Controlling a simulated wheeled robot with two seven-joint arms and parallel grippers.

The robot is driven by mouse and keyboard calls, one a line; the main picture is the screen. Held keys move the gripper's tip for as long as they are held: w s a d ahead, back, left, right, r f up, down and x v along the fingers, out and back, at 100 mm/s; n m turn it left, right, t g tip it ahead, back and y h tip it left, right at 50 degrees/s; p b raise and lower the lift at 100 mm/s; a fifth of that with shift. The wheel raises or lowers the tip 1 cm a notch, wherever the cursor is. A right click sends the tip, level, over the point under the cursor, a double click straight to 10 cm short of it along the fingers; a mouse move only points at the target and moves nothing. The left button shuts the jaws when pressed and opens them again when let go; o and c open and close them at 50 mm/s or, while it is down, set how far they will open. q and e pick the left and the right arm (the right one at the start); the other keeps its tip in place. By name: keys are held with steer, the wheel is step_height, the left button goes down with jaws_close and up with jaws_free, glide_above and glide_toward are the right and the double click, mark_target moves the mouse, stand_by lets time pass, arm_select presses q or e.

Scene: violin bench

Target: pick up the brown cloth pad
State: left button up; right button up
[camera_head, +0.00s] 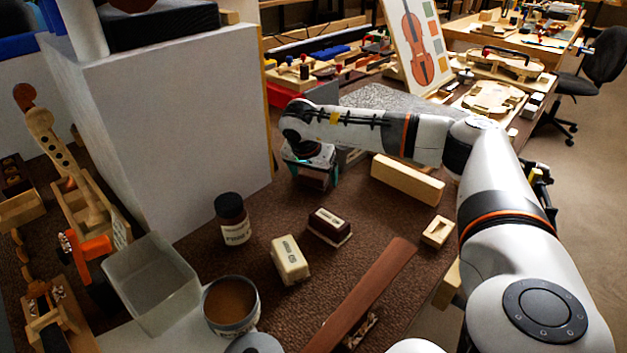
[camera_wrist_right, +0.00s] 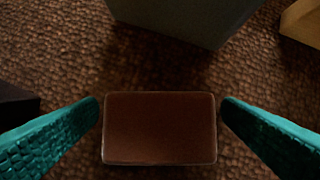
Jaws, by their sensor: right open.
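The brown cloth pad (camera_wrist_right: 160,128) is a rectangular brown block with rounded corners, seen from above in the right wrist view. It lies on the brown woven bench surface. My right gripper's two teal fingers (camera_wrist_right: 160,112) are open, one on each side of the pad, with a narrow gap on both sides. In the head view my right gripper (camera_head: 310,160) points down at the bench, and the pad (camera_head: 315,179) shows only partly beneath it. My left gripper does not show.
A grey block (camera_wrist_right: 185,18) lies just beyond the pad. A pale wooden block (camera_head: 407,180) is to the right. A dark red block (camera_head: 330,227), a cream block (camera_head: 290,259) and a jar (camera_head: 232,219) stand nearer. A tall white box (camera_head: 170,120) rises on the left.

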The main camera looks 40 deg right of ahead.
mark_target(314, 172)
steer(key=c, duration=1.1)
steer(key=shift+o, duration=0.2)
steer(key=shift+r, duration=0.15)
steer(key=shift+r, duration=0.35)
step_height(314, 172, up, 9)
steer(key=shift+r+p, duration=0.1)
steer(key=shift+p, duration=0.7)
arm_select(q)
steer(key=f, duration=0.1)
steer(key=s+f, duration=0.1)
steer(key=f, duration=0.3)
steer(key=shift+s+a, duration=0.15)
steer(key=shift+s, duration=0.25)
arm_select(e)
steer(key=shift+o, duration=1.1)
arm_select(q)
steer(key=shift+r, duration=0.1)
arm_select(e)
steer(key=shift+c, duration=0.8)
